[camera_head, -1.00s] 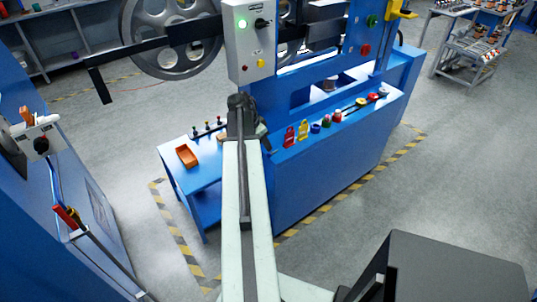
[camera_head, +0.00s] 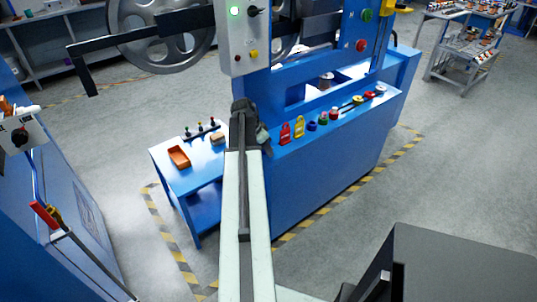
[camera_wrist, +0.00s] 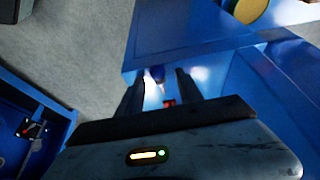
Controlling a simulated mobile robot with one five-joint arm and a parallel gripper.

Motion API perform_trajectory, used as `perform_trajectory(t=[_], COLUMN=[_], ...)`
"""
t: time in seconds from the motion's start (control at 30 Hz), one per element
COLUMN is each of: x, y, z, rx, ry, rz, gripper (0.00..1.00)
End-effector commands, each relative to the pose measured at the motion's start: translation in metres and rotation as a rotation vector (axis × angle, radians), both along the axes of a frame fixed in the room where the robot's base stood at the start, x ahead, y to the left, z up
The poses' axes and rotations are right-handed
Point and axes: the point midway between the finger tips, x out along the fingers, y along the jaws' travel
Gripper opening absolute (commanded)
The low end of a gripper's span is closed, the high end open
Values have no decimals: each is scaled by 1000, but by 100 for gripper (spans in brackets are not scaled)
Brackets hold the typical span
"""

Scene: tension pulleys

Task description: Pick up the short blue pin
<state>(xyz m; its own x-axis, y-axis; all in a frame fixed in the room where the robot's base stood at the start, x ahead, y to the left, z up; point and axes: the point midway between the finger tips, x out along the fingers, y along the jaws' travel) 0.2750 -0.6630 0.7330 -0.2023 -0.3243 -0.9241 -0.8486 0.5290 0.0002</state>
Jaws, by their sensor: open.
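My gripper (camera_wrist: 160,78) shows in the wrist view with its two dark fingers apart. In the head view the end of my arm (camera_head: 243,112) is over the left end of the blue machine, and its fingers cannot be made out. A small blue item (camera_wrist: 157,73), perhaps the short blue pin, shows between the fingertips in the wrist view; I cannot tell its distance. A small red item (camera_wrist: 168,103) is just below it in the picture. In the head view a short blue piece (camera_head: 311,125) stands on the machine ledge, right of my arm.
The ledge also bears a red tag (camera_head: 285,133), a yellow tag (camera_head: 299,127) and several small coloured parts. A low blue table (camera_head: 200,172) at left holds an orange tray (camera_head: 178,157), a tan block (camera_head: 217,138) and a pin rack (camera_head: 202,131). A control box (camera_head: 236,38) hangs above.

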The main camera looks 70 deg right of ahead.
Motion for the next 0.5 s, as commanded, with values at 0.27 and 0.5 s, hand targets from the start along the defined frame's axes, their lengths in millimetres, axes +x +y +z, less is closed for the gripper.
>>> perform_trajectory(t=[0.27,0.5], x=[0,-1], y=[0,0], z=[1,2], rx=[0,0], ry=[0,0], rz=[-1,-1], gripper=[0,0])
